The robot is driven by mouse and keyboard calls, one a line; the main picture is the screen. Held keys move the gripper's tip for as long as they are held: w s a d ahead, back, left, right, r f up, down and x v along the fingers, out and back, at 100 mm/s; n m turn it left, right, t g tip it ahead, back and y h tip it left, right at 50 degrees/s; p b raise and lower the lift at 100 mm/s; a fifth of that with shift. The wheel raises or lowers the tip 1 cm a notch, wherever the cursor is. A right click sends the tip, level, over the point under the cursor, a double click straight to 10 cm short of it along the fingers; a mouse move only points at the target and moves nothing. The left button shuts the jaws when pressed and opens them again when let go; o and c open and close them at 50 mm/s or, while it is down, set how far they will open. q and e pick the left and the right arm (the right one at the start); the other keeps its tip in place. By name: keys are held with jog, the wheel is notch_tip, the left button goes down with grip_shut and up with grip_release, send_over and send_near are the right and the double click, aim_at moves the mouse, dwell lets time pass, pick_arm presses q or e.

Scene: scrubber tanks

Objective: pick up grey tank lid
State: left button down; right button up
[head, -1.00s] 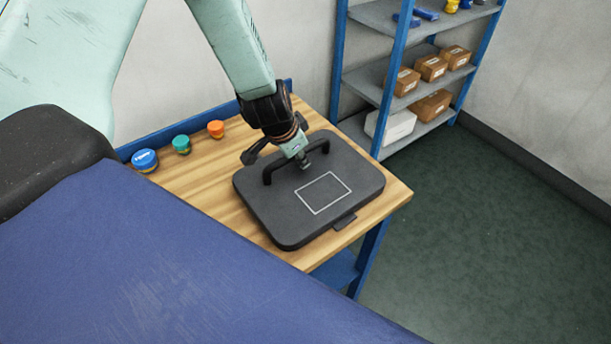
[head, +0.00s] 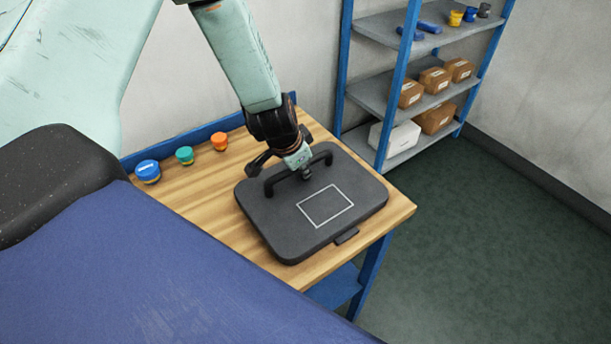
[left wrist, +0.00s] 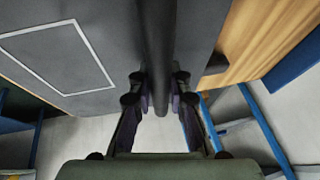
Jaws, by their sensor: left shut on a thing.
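The grey tank lid (head: 280,222) is a dark flat slab with rounded corners, a pale outlined rectangle on top and a small tab at its front edge. It lies over the wooden bench top; I cannot tell whether it is slightly clear of it. My left gripper (head: 300,170) comes down from above and is shut on the lid's black bar handle (head: 322,157). In the left wrist view the handle (left wrist: 157,40) runs between the two fingers (left wrist: 157,90), and the lid (left wrist: 60,60) fills the upper left. My right gripper is not in view.
A blue-framed shelf (head: 362,95) with boxes stands behind right. Green floor (head: 480,240) is clear at the right.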

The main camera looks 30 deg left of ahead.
pick_arm(q)
notch_tip(320, 180, up, 10)
jog(key=p, duration=0.7)
jog(key=shift+d, duration=0.15)
